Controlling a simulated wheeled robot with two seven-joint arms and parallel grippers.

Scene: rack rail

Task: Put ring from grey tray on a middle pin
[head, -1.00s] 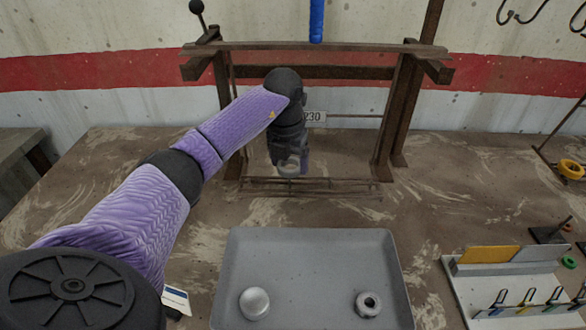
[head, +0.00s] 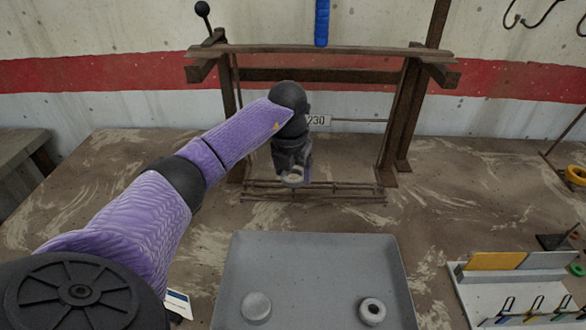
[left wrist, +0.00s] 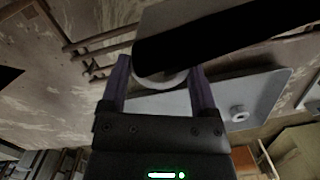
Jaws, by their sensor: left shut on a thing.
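My left gripper (head: 294,172) hangs fingers down in front of the brown rack frame (head: 392,120), above the thin low rails (head: 335,191). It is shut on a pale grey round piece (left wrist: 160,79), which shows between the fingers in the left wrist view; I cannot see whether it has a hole. The grey tray (head: 316,262) lies in front. On it sit a grey ring (head: 372,311) with a dark hole, at the right, and a plain round grey piece (head: 256,307), at the left. I cannot make out a middle pin. My right gripper is not in view.
A pale stand (head: 490,305) with several coloured pins and a yellow plate (head: 495,261) is at the front right. A yellow ring (head: 576,175) lies at the right edge. A blue cylinder (head: 322,22) hangs above the rack. The table right of the rack is mostly clear.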

